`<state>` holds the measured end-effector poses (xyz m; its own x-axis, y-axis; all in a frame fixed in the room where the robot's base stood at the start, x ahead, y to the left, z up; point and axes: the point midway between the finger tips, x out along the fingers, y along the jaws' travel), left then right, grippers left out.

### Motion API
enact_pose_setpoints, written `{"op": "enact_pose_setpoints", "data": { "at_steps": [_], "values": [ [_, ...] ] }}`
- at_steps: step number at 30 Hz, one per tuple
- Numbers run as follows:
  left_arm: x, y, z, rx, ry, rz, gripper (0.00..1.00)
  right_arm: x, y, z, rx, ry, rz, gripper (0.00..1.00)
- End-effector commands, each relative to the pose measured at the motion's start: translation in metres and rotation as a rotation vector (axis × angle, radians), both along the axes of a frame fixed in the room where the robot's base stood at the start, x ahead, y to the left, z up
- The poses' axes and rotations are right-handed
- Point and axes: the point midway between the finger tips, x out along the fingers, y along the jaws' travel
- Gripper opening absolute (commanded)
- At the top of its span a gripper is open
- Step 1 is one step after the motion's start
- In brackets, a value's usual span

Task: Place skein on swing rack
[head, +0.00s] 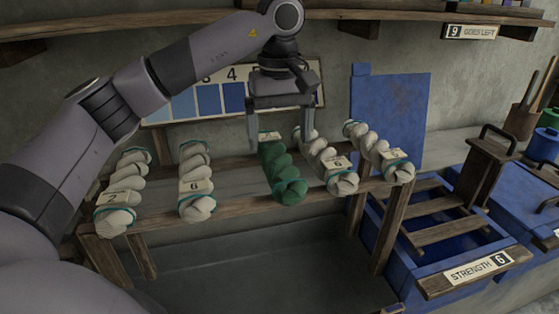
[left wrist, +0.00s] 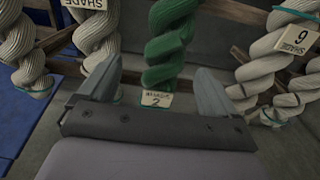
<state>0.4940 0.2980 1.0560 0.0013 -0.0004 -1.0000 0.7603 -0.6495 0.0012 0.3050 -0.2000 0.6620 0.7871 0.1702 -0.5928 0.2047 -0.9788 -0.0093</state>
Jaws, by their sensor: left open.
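A green twisted skein (head: 280,170) hangs over the wooden rail in the middle of a row of white skeins. It also shows in the left wrist view (left wrist: 168,45), with a small tag reading 2 at its end. My left gripper (head: 280,132) points down over its upper end. Its fingers are open, one on each side of the green skein, with gaps visible in the left wrist view (left wrist: 158,72). A slatted wooden rack (head: 436,232) lies over a blue vat at the right; I cannot tell whether it is the swing rack. My right gripper is not in view.
White tagged skeins hang left (head: 195,180) and right (head: 335,170) of the green one, the right-hand one close to my gripper. A blue upright panel (head: 390,110) stands behind. A blue vat (head: 408,262) carries a "STRENGTH 6" sign. A shelf (head: 180,25) runs above.

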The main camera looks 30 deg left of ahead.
Motion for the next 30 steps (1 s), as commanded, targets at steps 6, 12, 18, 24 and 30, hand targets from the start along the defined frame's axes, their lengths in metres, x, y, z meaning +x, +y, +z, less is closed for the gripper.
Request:
{"op": "enact_pose_setpoints", "data": {
  "at_steps": [6,12,18,24,30],
  "values": [
    [-0.005,0.006,-0.033,0.001,0.004,0.001,0.92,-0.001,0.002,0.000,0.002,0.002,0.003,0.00],
    [-0.005,0.005,-0.050,0.000,0.001,0.001,0.92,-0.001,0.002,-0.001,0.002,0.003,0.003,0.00],
    [-0.005,0.005,-0.050,0.000,0.000,0.001,0.92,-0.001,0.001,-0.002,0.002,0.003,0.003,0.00],
    [-0.004,0.005,-0.050,0.000,0.000,0.001,0.30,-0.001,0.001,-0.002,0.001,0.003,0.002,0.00],
    [-0.004,0.005,-0.049,0.000,0.000,0.001,0.20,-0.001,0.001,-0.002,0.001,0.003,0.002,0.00]
  ]
}}
